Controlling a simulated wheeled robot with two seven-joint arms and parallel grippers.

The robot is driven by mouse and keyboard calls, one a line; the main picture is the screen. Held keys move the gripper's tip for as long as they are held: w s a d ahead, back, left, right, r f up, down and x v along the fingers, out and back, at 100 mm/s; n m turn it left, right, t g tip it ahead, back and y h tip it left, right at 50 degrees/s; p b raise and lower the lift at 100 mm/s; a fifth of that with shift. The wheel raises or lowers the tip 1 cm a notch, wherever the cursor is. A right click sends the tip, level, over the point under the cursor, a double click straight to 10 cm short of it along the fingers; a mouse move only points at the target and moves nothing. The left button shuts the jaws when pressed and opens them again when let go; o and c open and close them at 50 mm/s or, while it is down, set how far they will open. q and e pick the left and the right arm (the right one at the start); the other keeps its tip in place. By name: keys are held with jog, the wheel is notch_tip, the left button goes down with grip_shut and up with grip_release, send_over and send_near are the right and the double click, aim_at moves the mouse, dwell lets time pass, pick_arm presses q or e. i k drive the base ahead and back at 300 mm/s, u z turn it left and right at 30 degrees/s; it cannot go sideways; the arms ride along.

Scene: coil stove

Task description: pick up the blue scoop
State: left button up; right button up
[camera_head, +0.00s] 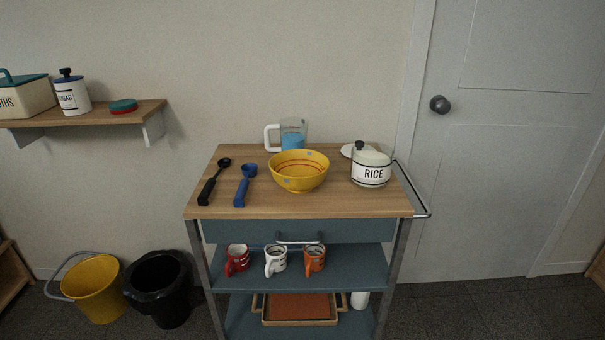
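The blue scoop (244,186) lies on the wooden top of the cart (340,207), toward its left side. Its round bowl end points to the back and its handle points to the front edge. A black scoop or ladle (213,182) lies just to its left, apart from it. A yellow bowl (299,172) stands to its right with a small gap between them. Neither of my grippers is in the head view.
A measuring jug (292,133) stands behind the bowl, and a white RICE jar (371,167) stands at the right. A rail (412,190) runs along the cart's right side. Buckets (95,289) stand on the floor at left.

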aim_at(248, 170)
jog(key=k, duration=0.5)
jog(key=u, duration=1.4)
jog(key=i, duration=1.15)
jog(key=z, duration=0.45)
